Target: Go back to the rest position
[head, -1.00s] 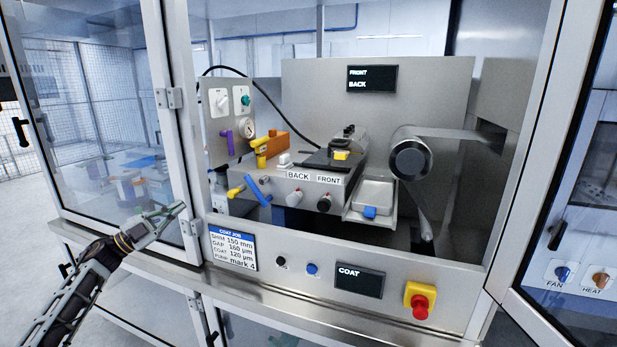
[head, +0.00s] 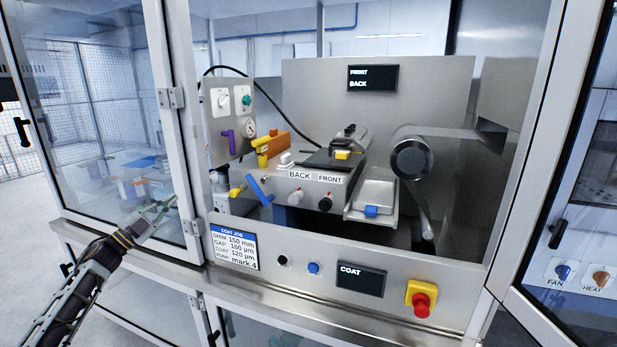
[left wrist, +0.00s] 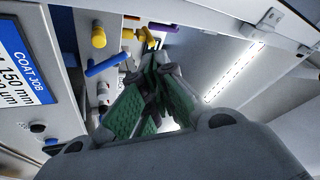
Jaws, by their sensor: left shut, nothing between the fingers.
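My left gripper (head: 164,207) is in front of the glass door panel at the left of the coating machine, clear of the knobs and the job card. It is shut with nothing in it. In the left wrist view its green-padded fingers (left wrist: 146,88) meet, with the machine's front behind them. My left arm comes in from the lower left. My right gripper does not show in either view.
The coating machine's front panel holds a job card (head: 234,246), a COAT display (head: 360,280) and a red emergency button (head: 421,304). An open door (head: 560,230) stands at the right. The left door frame (head: 182,120) is close to my left gripper.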

